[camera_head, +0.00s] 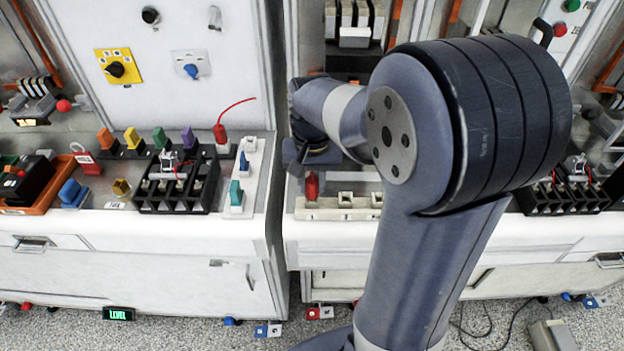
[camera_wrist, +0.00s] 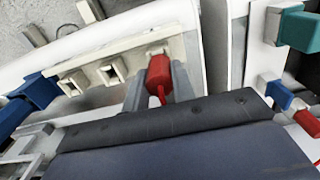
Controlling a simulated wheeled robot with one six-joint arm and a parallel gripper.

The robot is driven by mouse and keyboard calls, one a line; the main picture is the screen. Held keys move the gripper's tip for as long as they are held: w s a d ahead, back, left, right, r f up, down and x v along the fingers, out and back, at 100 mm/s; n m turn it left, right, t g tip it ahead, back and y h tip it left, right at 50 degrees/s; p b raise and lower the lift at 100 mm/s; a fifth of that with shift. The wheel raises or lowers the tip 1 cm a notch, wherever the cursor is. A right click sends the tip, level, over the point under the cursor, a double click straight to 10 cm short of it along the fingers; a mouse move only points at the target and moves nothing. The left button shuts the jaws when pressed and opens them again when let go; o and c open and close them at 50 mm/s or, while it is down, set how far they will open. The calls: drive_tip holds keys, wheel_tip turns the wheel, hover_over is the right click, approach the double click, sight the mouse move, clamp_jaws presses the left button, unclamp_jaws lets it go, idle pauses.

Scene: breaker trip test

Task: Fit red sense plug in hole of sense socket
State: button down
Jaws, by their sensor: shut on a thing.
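The red sense plug (camera_head: 312,186) is between the fingers of my gripper (camera_head: 308,172). The wrist view also shows the plug (camera_wrist: 158,72), with a red wire running back from it and a grey finger on each side. The sense socket (camera_head: 340,210) is a cream strip on the right bench's front left part. In the wrist view two square holes of the strip (camera_wrist: 88,68) are open and empty. The plug stands over the strip's end, at the third place, and hides it. I cannot tell whether its tip is in the hole or just above it.
Another red plug with a wire (camera_head: 220,132) stands on the left bench. A white strip there holds blue and teal plugs (camera_head: 236,192). A black terminal block (camera_head: 178,192) is beside it. A narrow gap separates the two benches. A blue part (camera_wrist: 38,90) sits past the socket's far end.

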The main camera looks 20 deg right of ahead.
drive_tip(key=shift+f, duration=0.25)
drive_tip(key=c, duration=1.1)
unclamp_jaws()
wheel_tip(320, 180, up, 11)
drive_tip(key=shift+f, duration=0.1)
